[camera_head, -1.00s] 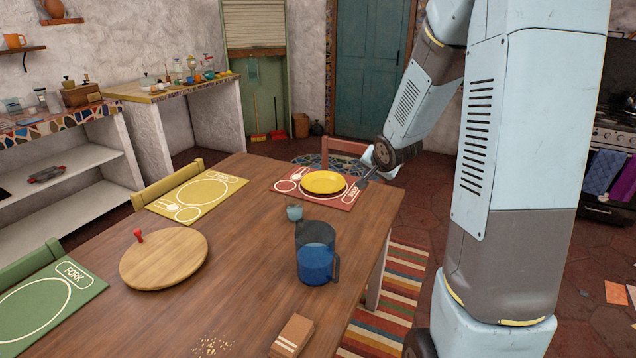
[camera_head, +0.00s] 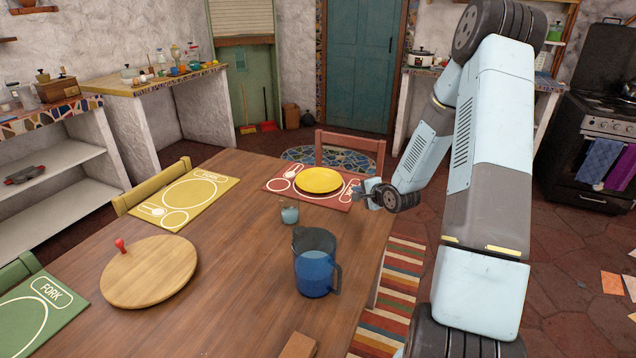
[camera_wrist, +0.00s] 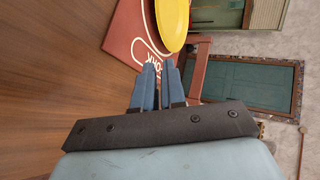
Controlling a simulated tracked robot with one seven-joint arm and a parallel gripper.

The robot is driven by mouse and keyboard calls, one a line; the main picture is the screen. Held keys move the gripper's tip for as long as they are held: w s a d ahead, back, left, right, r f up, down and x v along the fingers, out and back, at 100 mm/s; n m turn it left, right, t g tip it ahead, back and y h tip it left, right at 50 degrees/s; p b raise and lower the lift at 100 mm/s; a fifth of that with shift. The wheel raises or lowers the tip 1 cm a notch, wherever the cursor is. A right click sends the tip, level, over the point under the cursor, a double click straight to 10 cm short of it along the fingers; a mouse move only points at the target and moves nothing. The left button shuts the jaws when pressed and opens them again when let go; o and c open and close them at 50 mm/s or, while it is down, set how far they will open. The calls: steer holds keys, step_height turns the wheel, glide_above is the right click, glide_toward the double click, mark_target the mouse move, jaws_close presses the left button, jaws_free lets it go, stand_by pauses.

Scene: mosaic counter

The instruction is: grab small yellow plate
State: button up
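The small yellow plate (camera_head: 319,180) lies on the red place mat (camera_head: 275,185) at the far end of the wooden table. In the wrist view the plate (camera_wrist: 173,22) shows at the top, beyond my fingertips. My gripper (camera_head: 358,191) is at the right edge of the red mat, to the right of the plate and apart from it. In the wrist view my gripper (camera_wrist: 160,66) shows two blue fingers with a narrow gap between them and nothing held. The plate's near rim faces the fingertips.
A blue pitcher (camera_head: 315,265) and a small cup (camera_head: 290,213) stand on the table (camera_head: 235,270) in front of the mat. A round wooden board (camera_head: 150,272) lies at left. A red chair (camera_head: 350,145) stands behind the mat.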

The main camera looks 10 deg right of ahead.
mark_target(336, 196)
steer(key=x, duration=0.6)
steer(key=a+x, duration=0.1)
steer(key=x, duration=0.2)
steer(key=shift+a, duration=0.15)
steer(key=x, duration=0.4)
steer(key=shift+w, duration=0.1)
steer(key=shift+c, duration=0.2)
jaws_close()
steer(key=shift+r, duration=0.1)
